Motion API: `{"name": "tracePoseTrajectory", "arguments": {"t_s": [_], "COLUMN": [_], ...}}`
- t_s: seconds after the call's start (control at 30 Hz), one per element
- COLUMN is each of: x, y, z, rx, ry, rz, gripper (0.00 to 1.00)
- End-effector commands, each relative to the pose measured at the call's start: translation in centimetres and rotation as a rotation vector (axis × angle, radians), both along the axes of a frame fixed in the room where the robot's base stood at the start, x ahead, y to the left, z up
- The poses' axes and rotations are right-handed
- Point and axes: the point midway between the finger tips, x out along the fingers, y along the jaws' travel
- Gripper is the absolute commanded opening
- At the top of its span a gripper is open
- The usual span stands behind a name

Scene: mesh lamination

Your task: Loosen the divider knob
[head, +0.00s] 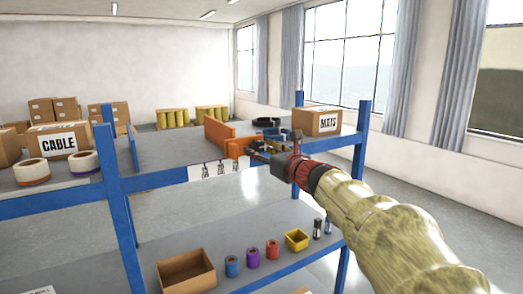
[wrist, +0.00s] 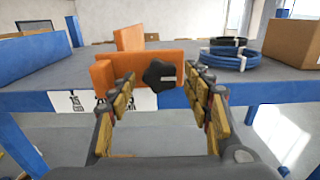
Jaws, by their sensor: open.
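The black lobed divider knob (wrist: 159,75) sits on the front of the orange divider (wrist: 131,37), at the shelf's front edge in the wrist view. A short light mark shows on the knob's right side. The divider also shows in the head view (head: 217,132), where I cannot make out the knob clearly beside my gripper. My gripper (wrist: 162,92) is open and empty, its two padded fingers spread left and right of the knob. The head view shows my gripper (head: 262,149) at the upper shelf's front edge. I cannot tell whether either finger touches the knob.
Coiled blue cable (wrist: 232,52) lies right of the divider, near the MATS box (head: 317,121). A white label (head: 213,169) hangs on the blue shelf beam. The lower shelf holds an open cardboard box (head: 186,272), coloured rolls and a yellow bin (head: 297,240).

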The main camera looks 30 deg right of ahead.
Motion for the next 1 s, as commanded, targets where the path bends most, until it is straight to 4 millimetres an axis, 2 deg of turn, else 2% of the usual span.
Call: {"name": "tracePoseTrajectory", "arguments": {"t_s": [0.07, 0.17, 0.83, 1.0], "x": [-0.01, -0.02, -0.03, -0.03], "y": [0.0, 0.0, 0.0, 0.0], "z": [-0.02, -0.02, -0.01, -0.05], "rx": [0.0, 0.0, 0.0, -0.007], "ry": [0.0, 0.0, 0.0, 0.0], "rz": [0.0, 0.0, 0.0, 0.0], "gripper": [0.5, 0.45, 0.07, 0.06]}}
